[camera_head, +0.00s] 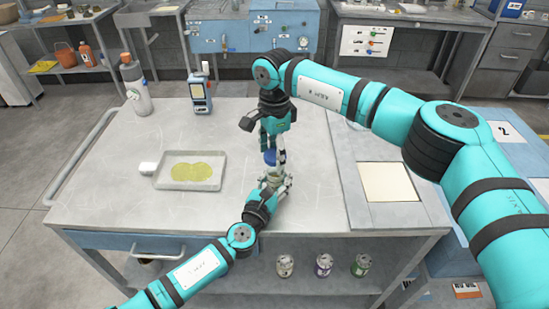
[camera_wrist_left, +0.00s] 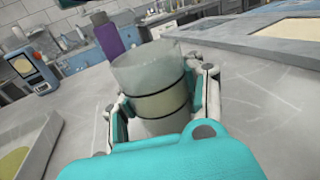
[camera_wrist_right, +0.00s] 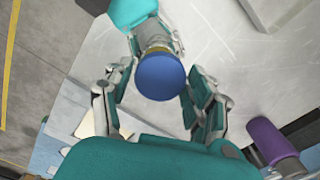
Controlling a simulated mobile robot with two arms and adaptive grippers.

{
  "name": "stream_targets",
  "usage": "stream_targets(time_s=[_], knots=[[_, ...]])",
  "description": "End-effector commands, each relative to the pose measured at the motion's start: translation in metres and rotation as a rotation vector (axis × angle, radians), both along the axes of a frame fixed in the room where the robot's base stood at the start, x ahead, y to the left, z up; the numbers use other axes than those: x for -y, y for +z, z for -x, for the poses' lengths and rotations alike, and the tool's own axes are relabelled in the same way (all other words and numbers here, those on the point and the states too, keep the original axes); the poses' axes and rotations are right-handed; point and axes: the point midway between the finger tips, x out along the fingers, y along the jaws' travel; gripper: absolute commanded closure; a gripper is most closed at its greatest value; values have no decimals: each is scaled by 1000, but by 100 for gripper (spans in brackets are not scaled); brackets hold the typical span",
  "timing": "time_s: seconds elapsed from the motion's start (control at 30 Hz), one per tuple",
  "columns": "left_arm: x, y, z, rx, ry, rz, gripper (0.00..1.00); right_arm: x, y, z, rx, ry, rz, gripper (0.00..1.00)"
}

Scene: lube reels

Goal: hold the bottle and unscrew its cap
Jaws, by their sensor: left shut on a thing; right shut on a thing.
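The bottle (camera_wrist_left: 150,75) is a pale translucent cylinder with dark bands, upright between the fingers of my left gripper (camera_wrist_left: 160,105). In the head view my left gripper (camera_head: 272,185) is shut on it low over the table. The left wrist view shows a bare rim on the bottle and no blue there. The blue cap (camera_wrist_right: 161,77) sits between the fingers of my right gripper (camera_wrist_right: 155,100), which is shut on it. In the head view the cap (camera_head: 270,157) shows right above the bottle, with my right gripper (camera_head: 270,140) coming from above; the gap is hard to judge.
A tray with yellow-green liquid (camera_head: 207,164) lies left of the bottle. A flask (camera_head: 134,88) and a blue handheld device (camera_head: 200,95) stand at the back left. A recessed pale panel (camera_head: 388,182) lies right. Several jars (camera_head: 323,265) stand on the shelf below.

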Motion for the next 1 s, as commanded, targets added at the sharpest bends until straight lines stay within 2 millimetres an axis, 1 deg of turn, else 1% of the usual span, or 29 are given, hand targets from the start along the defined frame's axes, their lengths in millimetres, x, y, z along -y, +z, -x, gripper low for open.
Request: stream_targets(time_s=[0.03, 0.1, 0.3, 0.33, 0.63, 0.67, 0.9, 1.0], knots=[[-1, -1, 0, -1, 1, -2, 100, 0, 6, 0, 1, 0, 1, 82], [-1, -1, 0, -1, 1, -2, 100, 0, 11, 0, 1, 0, 2, 82], [-1, -1, 0, -1, 1, -1, 100, 0, 12, 0, -1, 0, 1, 82], [-1, -1, 0, -1, 1, -1, 76, 0, 12, 0, -1, 0, 1, 82], [0, 0, 0, 0, 0, 0, 37, 0, 12, 0, -1, 0, 1, 82], [0, 0, 0, 0, 0, 0, 35, 0, 12, 0, -1, 0, 1, 82], [0, 0, 0, 0, 0, 0, 35, 0, 12, 0, -1, 0, 1, 82], [-2, 0, 5, 0, 0, 1, 35, 0, 12, 0, -1, 0, 1, 82]])
